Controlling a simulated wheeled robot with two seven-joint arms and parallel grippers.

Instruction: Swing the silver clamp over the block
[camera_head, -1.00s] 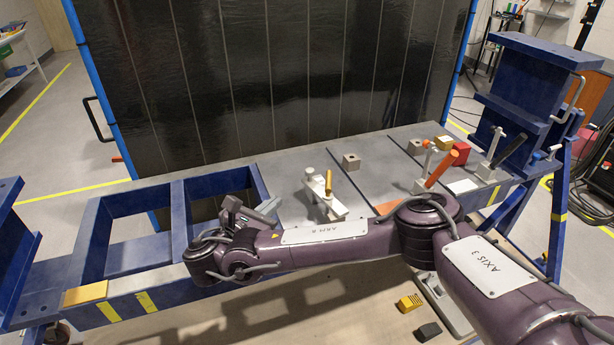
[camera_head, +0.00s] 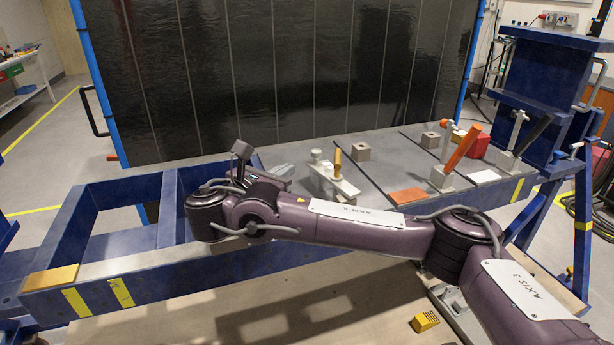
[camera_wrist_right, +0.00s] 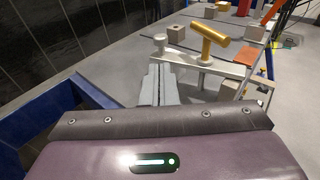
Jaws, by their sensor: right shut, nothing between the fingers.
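The silver clamp (camera_head: 340,186) stands on the grey plate left of centre, with a gold handle (camera_head: 338,160) sticking up. In the right wrist view its silver arm (camera_wrist_right: 201,66) reaches left to a knobbed end. A grey-brown block (camera_head: 361,152) sits behind the clamp, apart from the arm; it also shows in the wrist view (camera_wrist_right: 176,34). My right gripper (camera_head: 284,172) is shut and empty, just left of the clamp. In the wrist view its fingers (camera_wrist_right: 158,80) point toward the arm's knobbed end; I cannot tell whether they touch. My left gripper is out of view.
A second block (camera_head: 430,140), an orange plate (camera_head: 408,195), an orange-handled clamp (camera_head: 462,148) and a black-handled clamp (camera_head: 532,134) stand to the right. A tall dark panel (camera_head: 300,80) rises behind. The blue frame (camera_head: 90,218) has open bays at left.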

